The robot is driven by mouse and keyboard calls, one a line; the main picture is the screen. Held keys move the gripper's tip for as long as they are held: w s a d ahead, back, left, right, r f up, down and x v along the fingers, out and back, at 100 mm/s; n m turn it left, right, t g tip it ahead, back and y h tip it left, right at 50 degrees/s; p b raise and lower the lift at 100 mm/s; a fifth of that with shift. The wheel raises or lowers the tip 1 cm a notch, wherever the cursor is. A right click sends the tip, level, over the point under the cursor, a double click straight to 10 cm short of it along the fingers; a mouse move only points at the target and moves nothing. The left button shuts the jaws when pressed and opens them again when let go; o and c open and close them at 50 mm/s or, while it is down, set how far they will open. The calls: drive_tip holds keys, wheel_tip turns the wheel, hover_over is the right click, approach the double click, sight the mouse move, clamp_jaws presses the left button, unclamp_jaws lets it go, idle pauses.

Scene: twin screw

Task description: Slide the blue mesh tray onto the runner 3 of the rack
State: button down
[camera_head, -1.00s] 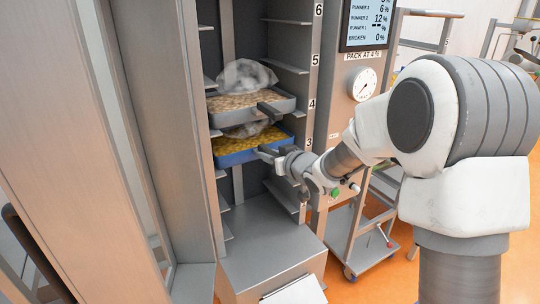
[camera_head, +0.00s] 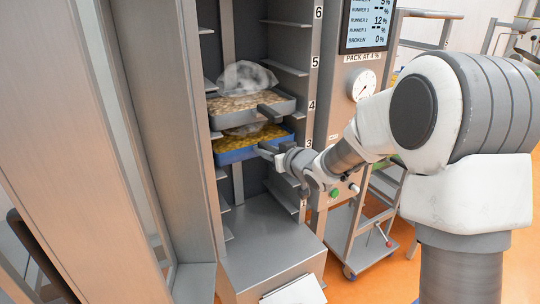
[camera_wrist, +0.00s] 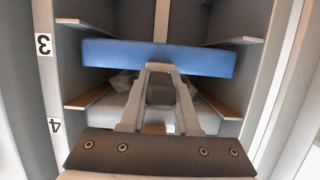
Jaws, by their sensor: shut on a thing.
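The blue mesh tray (camera_head: 235,156), filled with yellow pieces, is inside the rack (camera_head: 314,60) near the number 3 label (camera_head: 308,143). My gripper (camera_head: 262,149) is shut on the tray's grey front handle. In the wrist view, which is upside down, the fingers (camera_wrist: 160,72) meet the middle of the tray's blue front (camera_wrist: 110,53). The front lies between the ledges by label 3 (camera_wrist: 43,44) and those by label 4 (camera_wrist: 54,125), closer to the former. Whether it rests on runner 3 (camera_wrist: 85,27) is unclear.
A grey tray (camera_head: 285,105) with pale pieces and a clear bag (camera_head: 245,75) sits just above the blue tray. A dial (camera_head: 364,85) and display (camera_head: 368,22) are right of the rack. Empty ledges show above and below the trays.

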drive_tip(key=shift+r, duration=0.15)
drive_tip(key=shift+s+d, duration=0.7)
drive_tip(key=shift+s, duration=0.35)
drive_tip(key=shift+s+d, duration=0.65)
drive_tip(key=shift+s, duration=0.35)
drive_tip(key=s+d+b, duration=0.1)
drive_tip(key=s+d, duration=0.8)
drive_tip(key=s, duration=0.5)
drive_tip(key=shift+d, duration=0.3)
